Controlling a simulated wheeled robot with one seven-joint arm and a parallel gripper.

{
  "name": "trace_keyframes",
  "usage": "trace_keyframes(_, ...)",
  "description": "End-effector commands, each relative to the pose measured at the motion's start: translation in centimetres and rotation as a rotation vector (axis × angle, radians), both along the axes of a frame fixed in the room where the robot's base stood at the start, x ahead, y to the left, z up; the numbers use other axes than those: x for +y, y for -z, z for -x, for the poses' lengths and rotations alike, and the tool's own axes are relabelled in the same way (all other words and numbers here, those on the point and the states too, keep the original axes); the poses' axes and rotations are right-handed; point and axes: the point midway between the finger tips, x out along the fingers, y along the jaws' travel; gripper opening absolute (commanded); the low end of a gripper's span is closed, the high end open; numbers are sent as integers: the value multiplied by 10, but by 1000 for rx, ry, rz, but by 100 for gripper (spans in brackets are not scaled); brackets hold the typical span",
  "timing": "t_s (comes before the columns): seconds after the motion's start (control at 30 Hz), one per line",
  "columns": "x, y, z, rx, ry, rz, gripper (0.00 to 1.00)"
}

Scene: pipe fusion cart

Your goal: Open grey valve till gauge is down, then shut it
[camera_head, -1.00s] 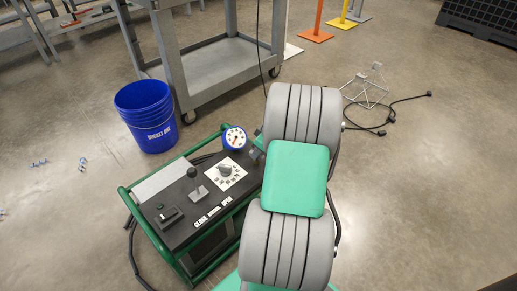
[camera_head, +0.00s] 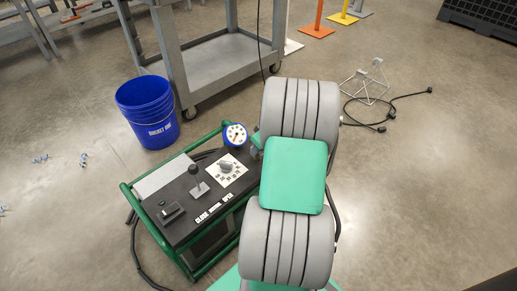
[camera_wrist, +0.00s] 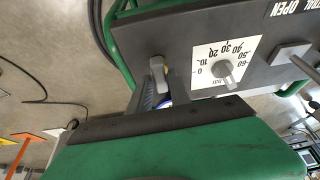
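The pressure gauge (camera_head: 235,134), white-faced with a blue rim, sits at the far right corner of the cart's black panel (camera_head: 180,217). Its needle is too small to read. In the wrist view a grey lever handle (camera_wrist: 157,70), which looks like the grey valve, stands at the panel's edge beside a white dial plate (camera_wrist: 207,54) with a grey knob (camera_wrist: 225,72). My gripper (camera_wrist: 164,88) is close to the handle, its fingers apart on either side of it; I cannot tell whether they touch it. A bit of blue rim shows between them. My arm hides the valve in the head view.
A black-knobbed lever (camera_head: 197,180) rises from the panel near the dial. Green frame tubes (camera_head: 150,225) surround the cart. A blue bucket (camera_head: 148,112) and a grey trolley (camera_head: 215,70) stand behind. Black cable (camera_head: 385,118) lies on the floor at right.

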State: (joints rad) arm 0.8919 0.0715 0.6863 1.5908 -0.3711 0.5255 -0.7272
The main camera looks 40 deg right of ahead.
Motion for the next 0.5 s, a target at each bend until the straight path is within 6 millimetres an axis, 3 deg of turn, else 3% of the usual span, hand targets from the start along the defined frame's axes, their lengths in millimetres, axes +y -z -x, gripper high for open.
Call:
trace_keyframes(0.17, 0, 0, 0, 1, 0, -1, 38)
trace_keyframes(0.37, 0, 0, 1, 2, 0, -1, 38)
trace_keyframes(0.5, -1, -14, 4, 0, 0, 0, 38)
